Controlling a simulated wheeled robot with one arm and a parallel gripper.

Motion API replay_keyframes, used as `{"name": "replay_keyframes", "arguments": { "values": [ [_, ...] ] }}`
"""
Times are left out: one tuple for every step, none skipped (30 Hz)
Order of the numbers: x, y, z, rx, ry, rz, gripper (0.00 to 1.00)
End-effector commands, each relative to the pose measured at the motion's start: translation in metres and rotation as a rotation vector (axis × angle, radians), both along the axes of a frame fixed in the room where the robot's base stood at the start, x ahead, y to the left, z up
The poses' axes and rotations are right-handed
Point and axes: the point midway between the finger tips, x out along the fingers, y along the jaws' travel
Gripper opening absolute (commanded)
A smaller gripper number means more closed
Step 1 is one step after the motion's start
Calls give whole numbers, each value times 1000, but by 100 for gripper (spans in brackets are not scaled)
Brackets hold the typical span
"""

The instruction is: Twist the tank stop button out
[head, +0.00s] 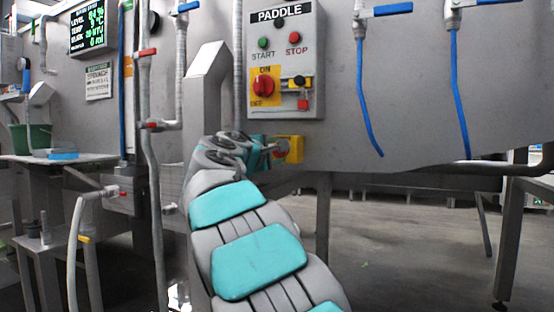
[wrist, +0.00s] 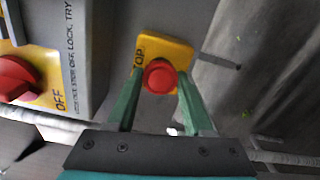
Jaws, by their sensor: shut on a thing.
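The tank stop button (wrist: 160,76) is a red round knob on a yellow box marked with a label ending in "OP". Its yellow box (head: 295,149) also shows in the head view, on the tank wall below the paddle panel. My gripper (wrist: 163,84) is at the button, with one green finger on each side of the red knob, shut on it. In the head view my gripper (head: 277,150) reaches the box from the left, and the fingers hide most of the red knob.
The paddle panel (head: 312,60) with start and stop buttons and a red rotary switch (head: 263,86) is just above my gripper. Blue hoses (head: 366,98) hang to the right. Pipes and a grey upright post (head: 207,85) stand at the left. Floor at the right is open.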

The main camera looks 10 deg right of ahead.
Motion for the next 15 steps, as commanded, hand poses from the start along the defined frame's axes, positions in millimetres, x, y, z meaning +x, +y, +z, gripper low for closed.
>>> {"name": "replay_keyframes", "arguments": {
  "values": [
    [0,-1,-5,30,-20,-2,0],
    [0,-2,-4,47,-34,-3,0],
    [0,-2,-4,71,-49,-2,0],
    [0,-2,-4,86,-60,-2,0],
    [0,-1,-4,101,-72,-2,0],
    [1,-1,-4,120,-85,-1,0],
    [1,-1,-4,133,-94,-1,0],
    [1,-1,-3,146,-105,-1,0],
    [1,-1,-3,161,-117,-1,0],
    [1,-1,-2,172,-125,0,0],
    [1,0,-2,182,-131,0,0],
    [1,0,-2,194,-140,1,0],
    [1,0,-2,201,-145,0,0],
    [1,0,-2,207,-148,0,0],
    [1,0,-2,215,-154,0,0]
  ]
}}
